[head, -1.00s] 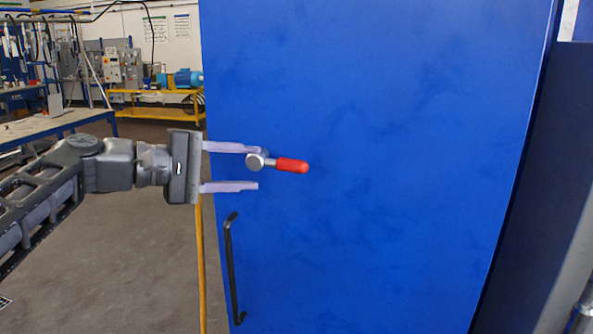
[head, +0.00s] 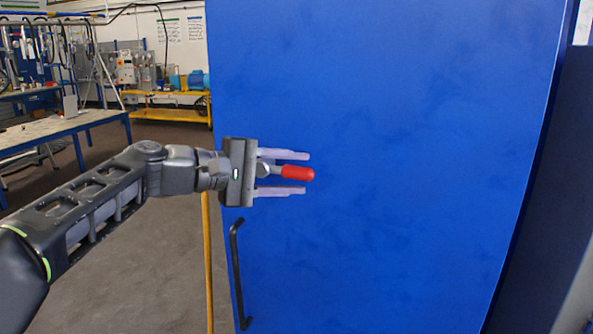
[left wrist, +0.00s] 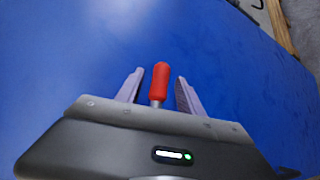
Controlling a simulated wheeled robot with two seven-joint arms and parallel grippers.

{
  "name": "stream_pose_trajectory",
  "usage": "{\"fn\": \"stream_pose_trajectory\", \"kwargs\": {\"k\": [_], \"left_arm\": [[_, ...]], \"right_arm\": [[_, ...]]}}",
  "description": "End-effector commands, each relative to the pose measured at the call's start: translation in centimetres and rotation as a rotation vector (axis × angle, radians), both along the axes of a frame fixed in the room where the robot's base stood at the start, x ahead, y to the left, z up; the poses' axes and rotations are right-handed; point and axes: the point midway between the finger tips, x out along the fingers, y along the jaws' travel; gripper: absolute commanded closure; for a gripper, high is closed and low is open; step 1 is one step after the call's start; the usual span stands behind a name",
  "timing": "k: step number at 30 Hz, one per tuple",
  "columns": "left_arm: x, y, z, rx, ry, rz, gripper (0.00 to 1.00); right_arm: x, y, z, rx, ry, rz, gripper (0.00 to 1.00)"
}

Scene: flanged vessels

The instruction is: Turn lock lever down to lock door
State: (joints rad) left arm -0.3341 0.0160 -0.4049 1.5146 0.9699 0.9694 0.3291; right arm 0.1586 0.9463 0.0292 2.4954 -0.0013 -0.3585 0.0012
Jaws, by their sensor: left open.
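The lock lever (head: 297,173) has a red grip and a grey pivot, and sits on the blue door (head: 400,130). It points right, close to level with a slight downward tilt. My left gripper (head: 296,173) is open, with one finger above and one below the lever. In the left wrist view the red grip (left wrist: 160,82) stands between the two spread fingers (left wrist: 158,88), with a visible gap on each side. The gripper body hides part of the lever's base in that view. My right gripper is not in view.
A black door handle (head: 237,275) is on the door below my left gripper. A yellow post (head: 207,260) stands along the door's left edge. A workbench (head: 60,127) and a yellow cart (head: 165,108) are farther back on the left.

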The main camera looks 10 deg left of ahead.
Motion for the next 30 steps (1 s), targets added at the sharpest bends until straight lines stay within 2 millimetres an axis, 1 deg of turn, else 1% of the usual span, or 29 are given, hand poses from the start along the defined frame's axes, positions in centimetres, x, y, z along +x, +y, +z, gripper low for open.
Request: {"fn": "stream_pose_trajectory", "kwargs": {"k": [3,11,14,27,28,30], "left_arm": [[0.53,-0.66,-0.17,0.0,0.001,-0.001,0.55],[0.63,-0.75,-0.21,0.001,-0.001,0.0,0.55],[0.62,-0.74,-0.21,0.001,-0.001,0.0,0.62],[0.61,-0.73,-0.22,0.001,-0.001,0.0,0.98],[0.61,-0.73,-0.22,0.001,-0.001,0.0,1.0],[0.6,-0.73,-0.23,0.001,-0.001,0.0,1.0]], "right_arm": [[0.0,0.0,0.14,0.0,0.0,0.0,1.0],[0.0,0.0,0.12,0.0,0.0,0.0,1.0],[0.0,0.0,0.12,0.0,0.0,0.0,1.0],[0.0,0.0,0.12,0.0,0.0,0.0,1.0],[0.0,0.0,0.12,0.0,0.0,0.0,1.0],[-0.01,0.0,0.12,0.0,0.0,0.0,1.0]]}}
